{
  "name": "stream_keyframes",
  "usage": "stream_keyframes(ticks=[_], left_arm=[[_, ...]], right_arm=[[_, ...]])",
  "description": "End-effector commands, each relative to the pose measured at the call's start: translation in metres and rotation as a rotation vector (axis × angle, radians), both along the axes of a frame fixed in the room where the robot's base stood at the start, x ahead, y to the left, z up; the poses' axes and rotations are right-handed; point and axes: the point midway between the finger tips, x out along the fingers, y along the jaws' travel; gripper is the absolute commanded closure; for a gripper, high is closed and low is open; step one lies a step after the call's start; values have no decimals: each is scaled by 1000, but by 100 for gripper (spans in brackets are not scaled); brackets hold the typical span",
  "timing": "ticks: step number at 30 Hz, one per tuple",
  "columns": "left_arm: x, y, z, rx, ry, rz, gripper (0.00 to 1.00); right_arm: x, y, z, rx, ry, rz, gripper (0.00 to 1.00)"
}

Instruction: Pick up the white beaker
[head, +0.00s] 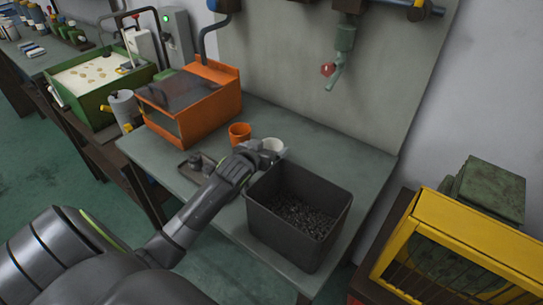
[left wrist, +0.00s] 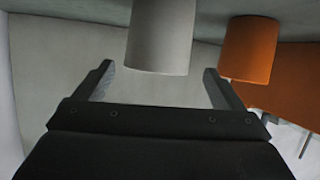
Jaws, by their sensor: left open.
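The white beaker (head: 273,146) stands on the grey-green bench, partly hidden behind my left gripper (head: 268,154) in the head view. In the left wrist view the white beaker (left wrist: 160,38) is between and just beyond the two fingertips of the left gripper (left wrist: 160,78). The fingers are spread apart, one on each side of it, and I see no contact. My right gripper is in neither view.
An orange beaker (head: 239,133) stands just left of the white one. A dark bin (head: 300,246) of small dark pieces is close in front on the right. An orange machine (head: 205,104) is at the left, and a red-handled tap (head: 329,70) hangs above.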

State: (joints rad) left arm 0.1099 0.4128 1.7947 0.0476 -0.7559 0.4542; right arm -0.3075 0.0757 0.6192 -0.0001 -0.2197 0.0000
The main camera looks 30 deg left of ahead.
Motion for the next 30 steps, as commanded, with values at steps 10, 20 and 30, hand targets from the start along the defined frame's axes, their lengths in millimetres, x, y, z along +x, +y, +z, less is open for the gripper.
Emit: stream_keyframes(ticks=[10,20,30], left_arm=[[35,2,-13,1,0,1,10],[46,4,-18,1,0,0,10],[46,4,-18,1,0,0,39]], right_arm=[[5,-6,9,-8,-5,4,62],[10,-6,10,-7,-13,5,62],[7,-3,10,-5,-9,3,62]])
